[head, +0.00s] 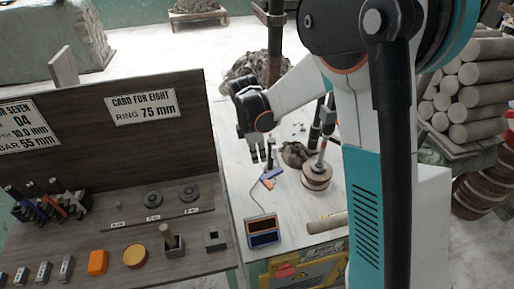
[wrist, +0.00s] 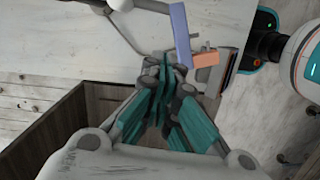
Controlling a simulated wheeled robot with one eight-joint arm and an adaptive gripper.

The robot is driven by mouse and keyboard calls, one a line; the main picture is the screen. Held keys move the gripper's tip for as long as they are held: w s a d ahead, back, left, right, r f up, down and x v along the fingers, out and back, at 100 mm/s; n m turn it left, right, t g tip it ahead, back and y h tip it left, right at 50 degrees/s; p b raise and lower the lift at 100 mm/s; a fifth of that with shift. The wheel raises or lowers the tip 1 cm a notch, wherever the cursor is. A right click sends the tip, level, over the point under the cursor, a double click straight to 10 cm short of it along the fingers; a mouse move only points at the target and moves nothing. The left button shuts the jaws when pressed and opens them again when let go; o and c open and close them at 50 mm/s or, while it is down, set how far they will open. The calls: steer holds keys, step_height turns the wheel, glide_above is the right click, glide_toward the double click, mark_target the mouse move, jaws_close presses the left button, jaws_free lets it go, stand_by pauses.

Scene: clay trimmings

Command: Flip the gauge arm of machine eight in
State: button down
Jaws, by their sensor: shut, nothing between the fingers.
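The gauge of machine eight appears to be the small piece with a blue-violet bar (head: 271,174) and an orange block (head: 268,184) on the white bench. In the wrist view the violet bar (wrist: 180,36) stands just beyond my fingertips, with the orange block (wrist: 206,59) at its right. My gripper (head: 259,158) is above the bench, just behind and left of the gauge in the head view. In the wrist view my gripper (wrist: 163,68) is shut with its dark green fingers together and empty. Whether a finger touches the violet bar I cannot tell.
A cabled display box (head: 263,232) stands in front of the gauge. A round wooden block (head: 316,177) under a rod stands to the right. At left, a dark wooden bench (head: 190,268) bears several tools and a card reading "Card for eight, ring 75 mm" (head: 141,106).

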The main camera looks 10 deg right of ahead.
steer(key=d+f, duration=0.2)
steer(key=f, duration=0.1)
steer(key=d+f+b, duration=0.1)
steer(key=d, duration=0.1)
steer(key=shift+s+f, duration=0.15)
steer(key=shift+s, duration=0.1)
